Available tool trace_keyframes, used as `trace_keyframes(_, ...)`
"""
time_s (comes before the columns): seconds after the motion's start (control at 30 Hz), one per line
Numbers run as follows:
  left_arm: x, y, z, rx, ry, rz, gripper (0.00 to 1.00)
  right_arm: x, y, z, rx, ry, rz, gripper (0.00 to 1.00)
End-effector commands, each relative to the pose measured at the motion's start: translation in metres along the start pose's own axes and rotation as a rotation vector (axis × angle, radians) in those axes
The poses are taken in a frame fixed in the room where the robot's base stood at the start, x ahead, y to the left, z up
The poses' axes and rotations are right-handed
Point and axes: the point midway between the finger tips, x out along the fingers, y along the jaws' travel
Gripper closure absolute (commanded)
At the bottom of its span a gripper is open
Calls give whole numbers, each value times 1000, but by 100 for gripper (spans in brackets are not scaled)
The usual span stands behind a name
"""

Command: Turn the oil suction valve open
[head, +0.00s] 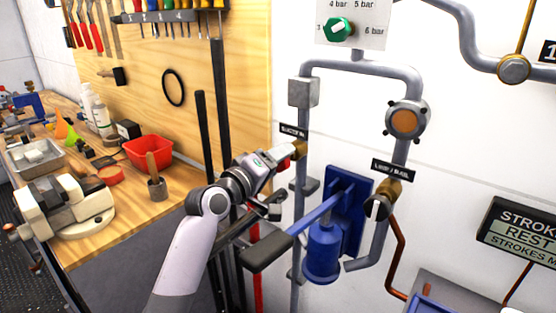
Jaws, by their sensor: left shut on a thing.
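The suction valve is a brass body (299,149) on the grey vertical pipe, just below a small black label (293,131) that seems to read "SUCTION". A bit of its red handle (284,164) shows beside my gripper. My left gripper (280,160) reaches in from the lower left and is shut on that handle. The fingers hide most of the handle, so its exact angle is hard to tell. My right gripper is out of view.
A blue hand pump (324,252) with a black-gripped lever (266,252) stands below. A workbench (190,184) with a red bin (148,150) and vice (78,205) is left.

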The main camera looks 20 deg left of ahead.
Motion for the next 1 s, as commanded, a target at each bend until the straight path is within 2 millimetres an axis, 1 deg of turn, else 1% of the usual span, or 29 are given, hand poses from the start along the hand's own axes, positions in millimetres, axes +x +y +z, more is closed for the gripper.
trace_keyframes(0.2,0,-1,0,-164,-1,-1,78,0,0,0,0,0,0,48)
trace_keyframes(0.43,0,-2,0,-276,0,-2,78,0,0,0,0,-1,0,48)
trace_keyframes(0.7,0,-2,0,-330,0,-2,78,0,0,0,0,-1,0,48)
trace_keyframes(1.0,0,-2,0,-334,0,-2,78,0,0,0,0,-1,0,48)
